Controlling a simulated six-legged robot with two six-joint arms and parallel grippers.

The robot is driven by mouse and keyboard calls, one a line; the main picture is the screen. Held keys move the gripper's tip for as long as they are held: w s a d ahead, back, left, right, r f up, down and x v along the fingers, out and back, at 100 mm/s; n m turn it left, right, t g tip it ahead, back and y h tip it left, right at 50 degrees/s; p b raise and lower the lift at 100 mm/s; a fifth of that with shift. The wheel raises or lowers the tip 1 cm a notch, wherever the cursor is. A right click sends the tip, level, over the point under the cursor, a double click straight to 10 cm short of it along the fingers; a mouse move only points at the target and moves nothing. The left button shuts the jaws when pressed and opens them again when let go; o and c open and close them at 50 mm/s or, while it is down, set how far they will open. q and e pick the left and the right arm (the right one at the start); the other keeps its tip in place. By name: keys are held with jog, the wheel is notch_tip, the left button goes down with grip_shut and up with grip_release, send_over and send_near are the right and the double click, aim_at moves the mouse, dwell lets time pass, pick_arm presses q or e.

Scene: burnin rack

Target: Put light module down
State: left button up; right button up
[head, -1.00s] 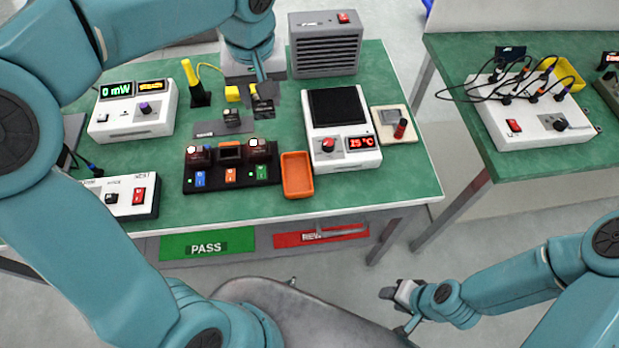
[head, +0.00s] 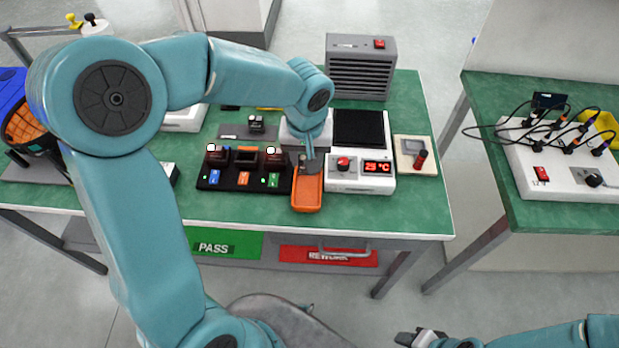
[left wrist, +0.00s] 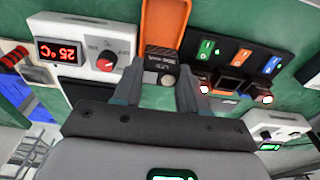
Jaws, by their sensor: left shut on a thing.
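My left gripper (left wrist: 158,95) is shut on a small dark light module (left wrist: 160,62) with a label and a round silvery end, seen in the left wrist view. The module is at the near end of an orange tray (left wrist: 165,18), at or over its rim; I cannot tell whether it touches. In the head view my left gripper (head: 309,160) is at the far end of the orange tray (head: 307,192), and its fingers hide the module. My right gripper (head: 415,337) is at the bottom edge, away from the table; its fingers are too small to judge.
A black holder (head: 240,182) with coloured labels stands left of the tray. A white box with a 25 °C display (head: 377,167) stands right of it. A grey vented unit (head: 361,70) is behind. The green table's front strip (head: 400,215) is clear.

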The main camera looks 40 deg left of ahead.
pick_arm(q)
notch_tip(320, 180, down, 3)
jog(key=shift+s+f, duration=0.15)
jog(key=shift+f, duration=0.05)
notch_tip(320, 180, down, 4)
jog(key=shift+f, duration=0.1)
jog(key=shift+b, duration=0.35)
jog(key=shift+f, duration=0.1)
jog(key=o, duration=0.8)
